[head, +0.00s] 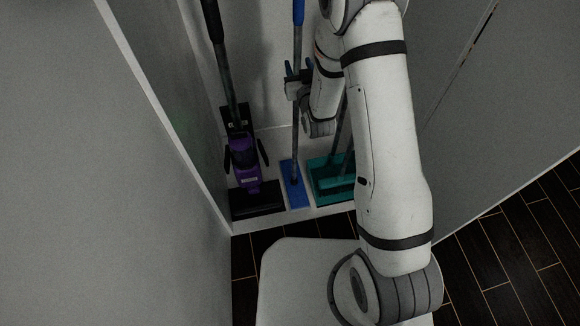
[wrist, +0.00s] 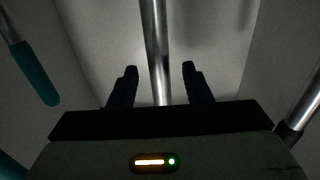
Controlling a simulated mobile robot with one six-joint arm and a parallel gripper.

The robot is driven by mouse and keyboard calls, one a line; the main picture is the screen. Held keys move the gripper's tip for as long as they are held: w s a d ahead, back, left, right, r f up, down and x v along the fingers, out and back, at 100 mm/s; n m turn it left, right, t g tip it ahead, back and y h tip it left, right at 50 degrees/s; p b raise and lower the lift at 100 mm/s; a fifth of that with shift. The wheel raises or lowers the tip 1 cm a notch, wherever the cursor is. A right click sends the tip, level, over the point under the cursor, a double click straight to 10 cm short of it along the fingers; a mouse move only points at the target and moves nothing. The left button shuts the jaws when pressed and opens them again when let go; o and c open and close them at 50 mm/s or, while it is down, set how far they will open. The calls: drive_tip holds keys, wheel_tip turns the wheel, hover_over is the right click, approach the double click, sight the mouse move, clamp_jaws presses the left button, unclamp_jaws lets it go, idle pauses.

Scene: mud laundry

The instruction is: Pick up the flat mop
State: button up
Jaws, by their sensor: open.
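The flat mop stands upright in the narrow alcove. It has a flat blue head (head: 294,184) on the alcove floor, a grey metal pole and a blue grip at the top edge of the head view. My gripper (head: 298,68) is open at the upper part of the pole. In the wrist view, the mop's pole (wrist: 155,45) runs between the two dark fingers of my gripper (wrist: 159,68), with a gap on each side. The lower end of the mop is out of the wrist view.
A purple and black upright vacuum (head: 244,158) stands just left of the mop. A teal dustpan-like tray (head: 325,185) sits to its right, partly behind my arm. A teal handle (wrist: 36,75) shows in the wrist view. Grey walls close in both sides.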

drive_tip(key=shift+x, duration=0.95)
drive_tip(key=shift+r, duration=0.1)
clamp_jaws()
